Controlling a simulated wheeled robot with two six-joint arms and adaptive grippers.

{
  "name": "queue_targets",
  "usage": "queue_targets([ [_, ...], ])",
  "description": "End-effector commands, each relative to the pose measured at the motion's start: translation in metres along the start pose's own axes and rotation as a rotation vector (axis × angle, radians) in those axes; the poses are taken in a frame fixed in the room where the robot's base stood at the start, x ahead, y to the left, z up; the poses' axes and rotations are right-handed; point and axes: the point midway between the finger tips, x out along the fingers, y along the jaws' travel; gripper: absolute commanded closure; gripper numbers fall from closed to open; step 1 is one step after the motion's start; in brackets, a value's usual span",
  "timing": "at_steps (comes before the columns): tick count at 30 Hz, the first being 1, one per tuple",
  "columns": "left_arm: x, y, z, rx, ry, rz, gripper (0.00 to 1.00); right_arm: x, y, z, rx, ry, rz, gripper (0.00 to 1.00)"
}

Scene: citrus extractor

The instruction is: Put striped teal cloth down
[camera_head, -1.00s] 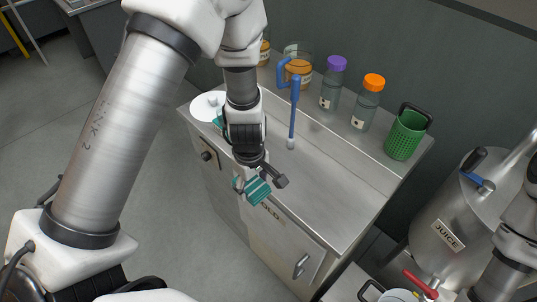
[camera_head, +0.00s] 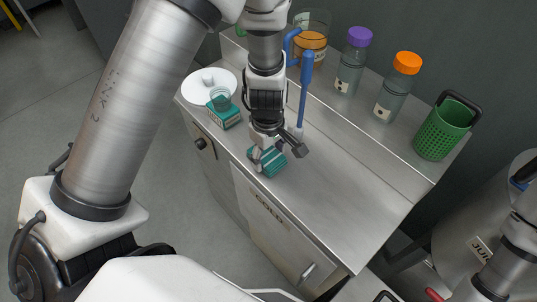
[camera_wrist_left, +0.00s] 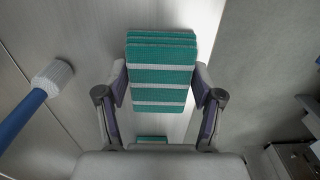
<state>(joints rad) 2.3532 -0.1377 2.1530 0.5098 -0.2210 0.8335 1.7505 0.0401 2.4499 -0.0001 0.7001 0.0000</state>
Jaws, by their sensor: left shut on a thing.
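The striped teal cloth (camera_head: 268,162) is teal with white stripes and folded. My left gripper (camera_head: 277,150) is shut on it, over the front edge of the steel counter (camera_head: 340,197). In the left wrist view the cloth (camera_wrist_left: 161,75) sits between the two fingers, with the counter surface behind it. I cannot tell whether the cloth touches the counter. The lower part of my right arm shows at the right edge, but its gripper is out of view.
A blue-handled brush (camera_head: 304,90) stands just right of my left gripper. Bottles with purple (camera_head: 359,37) and orange caps (camera_head: 407,63) and a green basket (camera_head: 445,130) stand behind. The counter's right part is clear.

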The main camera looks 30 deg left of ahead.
Motion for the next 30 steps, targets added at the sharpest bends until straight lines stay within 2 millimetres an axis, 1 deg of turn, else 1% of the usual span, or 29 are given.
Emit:
queue_targets([
  [2,0.004,0.000,0.000,-0.001,0.000,0.000,0.71,0.003,0.000,0.000,0.000,0.000,0.000,0.43],
  [3,0.003,0.000,0.000,-0.001,0.000,0.000,0.23,0.002,0.000,0.000,0.000,-0.001,0.000,0.43],
  [4,0.003,0.000,0.000,-0.001,0.000,0.000,0.12,0.002,0.000,0.000,0.000,-0.001,0.000,0.43],
  [5,0.003,0.000,0.000,-0.001,0.000,0.000,0.08,0.002,0.000,0.000,0.000,-0.001,0.000,0.43],
  [14,0.002,0.000,0.000,0.000,0.000,0.000,0.08,0.001,0.000,0.000,0.000,-0.001,0.000,0.43],
  [17,-0.006,0.000,0.000,0.001,0.000,0.002,0.08,-0.003,0.000,0.000,0.000,-0.001,0.000,0.43],
  [20,-0.023,0.001,0.000,0.002,0.001,0.004,0.08,-0.008,0.000,0.000,0.000,-0.001,0.000,0.43],
  [27,-0.085,0.001,-0.001,0.001,0.002,0.006,0.08,-0.016,0.000,0.000,0.000,-0.001,0.000,0.43],
  [30,-0.105,0.001,0.000,0.000,0.001,0.005,0.08,-0.017,0.000,0.000,0.000,-0.001,0.000,0.43],
])
